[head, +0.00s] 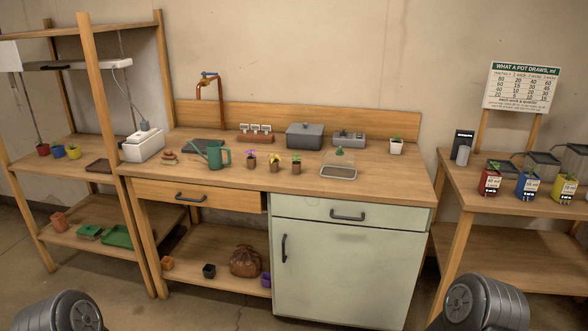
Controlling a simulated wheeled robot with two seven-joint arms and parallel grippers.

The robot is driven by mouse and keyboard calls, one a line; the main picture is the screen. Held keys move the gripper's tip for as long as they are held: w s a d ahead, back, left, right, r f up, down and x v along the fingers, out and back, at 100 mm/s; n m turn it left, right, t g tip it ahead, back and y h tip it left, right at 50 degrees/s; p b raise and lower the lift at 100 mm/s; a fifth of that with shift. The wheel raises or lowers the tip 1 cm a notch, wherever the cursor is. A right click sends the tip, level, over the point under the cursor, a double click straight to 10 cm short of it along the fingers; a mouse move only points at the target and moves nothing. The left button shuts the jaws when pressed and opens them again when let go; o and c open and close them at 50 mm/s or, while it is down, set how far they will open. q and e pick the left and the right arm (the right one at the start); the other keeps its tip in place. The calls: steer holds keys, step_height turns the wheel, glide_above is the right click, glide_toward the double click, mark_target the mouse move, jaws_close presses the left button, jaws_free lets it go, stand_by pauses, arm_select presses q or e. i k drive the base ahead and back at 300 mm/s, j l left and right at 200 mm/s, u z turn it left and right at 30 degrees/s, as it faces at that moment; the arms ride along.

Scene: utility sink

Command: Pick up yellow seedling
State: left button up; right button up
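The yellow seedling (273,164) stands upright in a small brown pot on the wooden counter, in the middle of a row of three. A seedling with purple leaves (250,161) is just left of it and a green seedling (297,164) just right, with narrow gaps between the pots. Neither of my grippers is in view. Only dark rounded parts of my own arms show at the bottom left and bottom right corners, well away from the seedlings.
A green watering can (214,156) stands left of the seedlings. A glass-like tray with a green knob (339,168) lies to the right. A grey box (304,136) and copper tap (211,90) are behind. The counter's front strip (300,184) is clear.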

mark_target(274, 163)
steer(key=i+z, duration=0.25)
steer(key=i, duration=0.3)
steer(key=i+z, duration=0.25)
steer(key=i, duration=0.3)
steer(key=i+j+z, duration=0.2)
steer(key=i, duration=0.35)
